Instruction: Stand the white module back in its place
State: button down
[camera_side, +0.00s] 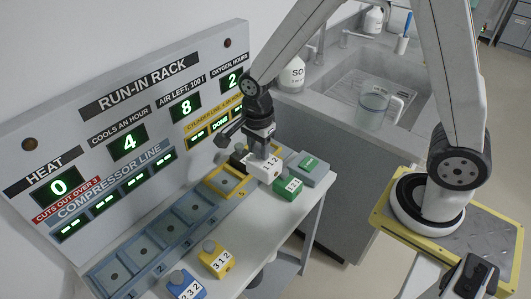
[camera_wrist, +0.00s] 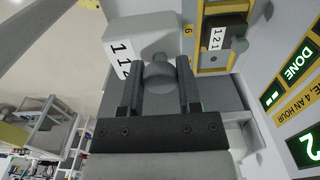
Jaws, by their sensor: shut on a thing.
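The white module (camera_side: 264,172), a block labelled 112 with a grey knob on top, is at the far end of the bench in the side view. My gripper (camera_side: 261,146) is above it and shut on its knob. In the wrist view the white module (camera_wrist: 122,48) is upright and its round knob sits between the two dark fingers of my gripper (camera_wrist: 160,72). It is beside the yellow-framed row, not in a slot. Whether its base touches the bench I cannot tell. An empty yellow-framed slot (camera_side: 226,181) shows to its left in the side view.
A dark module (camera_wrist: 222,38) stands in yellow slot 6. Yellow (camera_side: 216,260) and blue (camera_side: 186,286) modules stand at the front. Empty blue slots (camera_side: 167,228) run along the display panel (camera_side: 130,130).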

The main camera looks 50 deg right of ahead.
jog(key=s+a+f, duration=0.2)
jog(key=a+f, duration=0.8)
jog(key=a, duration=0.1)
jog(key=shift+f, duration=0.15)
dwell(0.6)
jog(key=shift+f, duration=0.15)
jog(key=shift+f, duration=1.65)
jog(key=shift+c, duration=1.5)
grip_release()
jog(key=shift+f, duration=0.15)
jog(key=shift+r, duration=0.2)
notch_tip(320, 180, up, 12)
